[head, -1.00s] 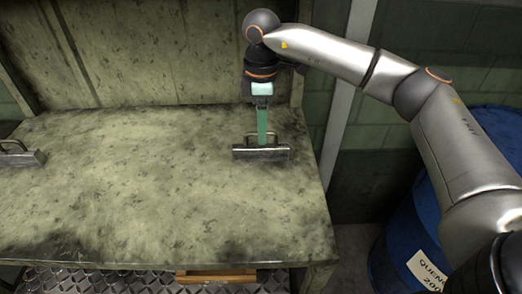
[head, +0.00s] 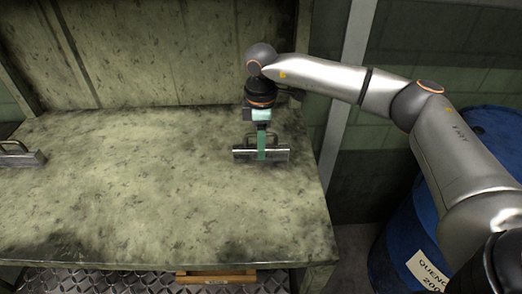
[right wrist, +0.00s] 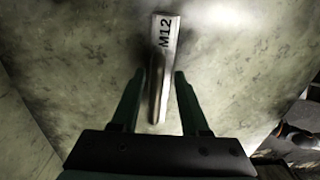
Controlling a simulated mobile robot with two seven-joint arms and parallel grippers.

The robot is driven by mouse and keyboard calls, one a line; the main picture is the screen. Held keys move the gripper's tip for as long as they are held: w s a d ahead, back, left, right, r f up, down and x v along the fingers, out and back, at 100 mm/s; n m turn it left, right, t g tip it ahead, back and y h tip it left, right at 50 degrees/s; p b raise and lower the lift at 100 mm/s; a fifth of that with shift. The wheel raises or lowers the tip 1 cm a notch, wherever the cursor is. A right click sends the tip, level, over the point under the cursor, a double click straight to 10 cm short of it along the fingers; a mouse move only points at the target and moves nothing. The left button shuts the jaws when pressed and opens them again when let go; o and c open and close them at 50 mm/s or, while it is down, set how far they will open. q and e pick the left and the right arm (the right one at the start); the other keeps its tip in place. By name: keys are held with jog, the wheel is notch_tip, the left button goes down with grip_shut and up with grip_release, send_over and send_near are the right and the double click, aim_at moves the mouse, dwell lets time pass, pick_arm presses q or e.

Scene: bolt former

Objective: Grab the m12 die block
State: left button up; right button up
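The m12 die block is a grey metal bar with a handle (head: 279,155), lying on the worn table near its right side. In the right wrist view its "M12" label shows on the die block (right wrist: 165,40). My right gripper (head: 261,155) points down at the block, its green fingers overlapping the block's middle in the head view. In the right wrist view the fingers of the right gripper (right wrist: 159,75) are spread, one on each side of the bar, with gaps showing. The lower part of the bar lies between them. My left gripper is not in view.
A similar block with a handle (head: 20,157) lies at the table's left edge. The table (head: 150,200) is bare between the two blocks. A panel stands behind it. A blue barrel (head: 400,235) stands to the right of the table. A wooden piece (head: 216,277) shows below the front edge.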

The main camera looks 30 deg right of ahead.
grip_shut()
dwell(0.9)
jog(key=shift+w+r, duration=0.1)
jog(key=shift+r, duration=0.1)
